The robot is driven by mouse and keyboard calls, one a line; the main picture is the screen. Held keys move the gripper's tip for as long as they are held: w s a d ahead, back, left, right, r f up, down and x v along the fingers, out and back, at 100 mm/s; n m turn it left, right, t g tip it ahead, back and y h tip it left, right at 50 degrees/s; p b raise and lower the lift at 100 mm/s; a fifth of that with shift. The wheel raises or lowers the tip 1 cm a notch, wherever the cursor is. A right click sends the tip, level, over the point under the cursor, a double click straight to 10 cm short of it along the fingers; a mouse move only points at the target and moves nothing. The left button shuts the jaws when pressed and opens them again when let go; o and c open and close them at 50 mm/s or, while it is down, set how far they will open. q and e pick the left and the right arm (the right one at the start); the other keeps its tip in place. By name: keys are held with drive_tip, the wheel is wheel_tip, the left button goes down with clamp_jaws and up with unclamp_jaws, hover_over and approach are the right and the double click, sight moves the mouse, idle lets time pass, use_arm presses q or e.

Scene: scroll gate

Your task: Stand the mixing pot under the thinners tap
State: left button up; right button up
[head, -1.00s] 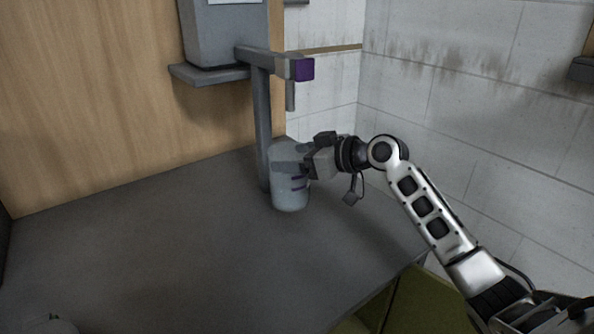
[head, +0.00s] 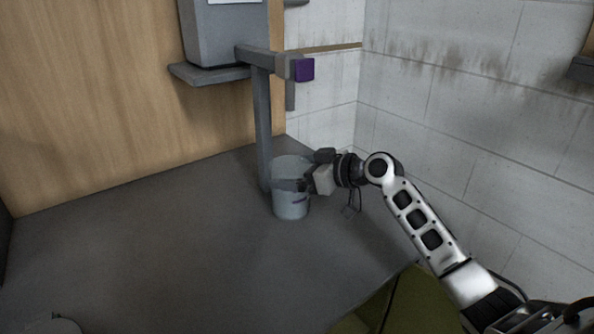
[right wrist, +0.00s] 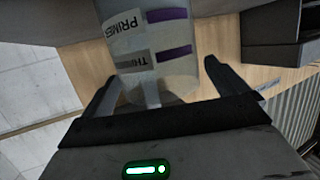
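The mixing pot (head: 289,208) is a pale, translucent cup, upright in the head view at the foot of the tap post. Its printed labels and purple bands show in the right wrist view (right wrist: 158,45). My right gripper (head: 300,184) reaches it from the right, with one finger on each side; it looks shut on the pot. The finger hides part of the pot's side. The tap, with a purple block (head: 304,69) at its end, has its spout (head: 290,97) above the pot; I cannot tell whether they line up in depth. My left gripper is not in view.
A grey post (head: 262,130) rises close to the pot's left. A grey dispenser box (head: 220,35) sits on a shelf (head: 208,75) above.

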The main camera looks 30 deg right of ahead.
drive_tip(key=b+v, duration=0.2)
drive_tip(key=v, duration=1)
drive_tip(key=shift+r, duration=0.2)
